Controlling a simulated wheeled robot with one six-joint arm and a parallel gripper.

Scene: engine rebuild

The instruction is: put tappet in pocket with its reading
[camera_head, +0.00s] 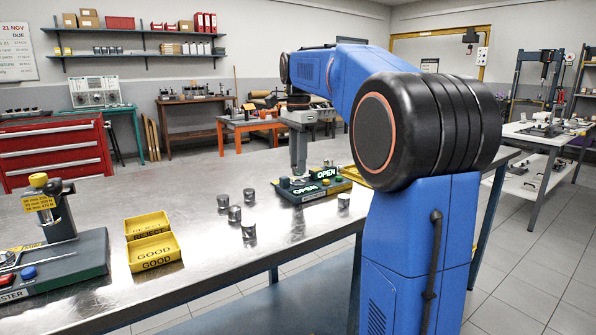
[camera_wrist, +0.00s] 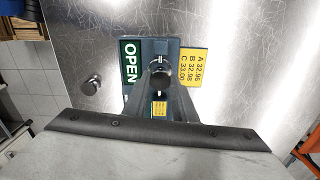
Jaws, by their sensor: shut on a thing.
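My gripper (camera_head: 299,172) points down over the gauge (camera_head: 316,193), a dark block with green OPEN signs, on the metal bench. In the wrist view its fingers (camera_wrist: 160,84) are shut on a tappet (camera_wrist: 159,64), a small round metal piece whose top edge shows between the fingertips. The tappet is at the gauge's middle; I cannot tell whether it touches the gauge. In the head view it is hidden. A yellow card (camera_wrist: 193,67) beside the gauge lists A 32.96, B 32.98, C 33.00. I cannot make out lettered pockets.
Several loose tappets (camera_head: 235,213) stand left of the gauge, and another tappet (camera_head: 343,201) stands near the bench's front edge. Yellow REJECT (camera_head: 147,222) and GOOD (camera_head: 155,253) bins and a tester (camera_head: 60,262) are farther left.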

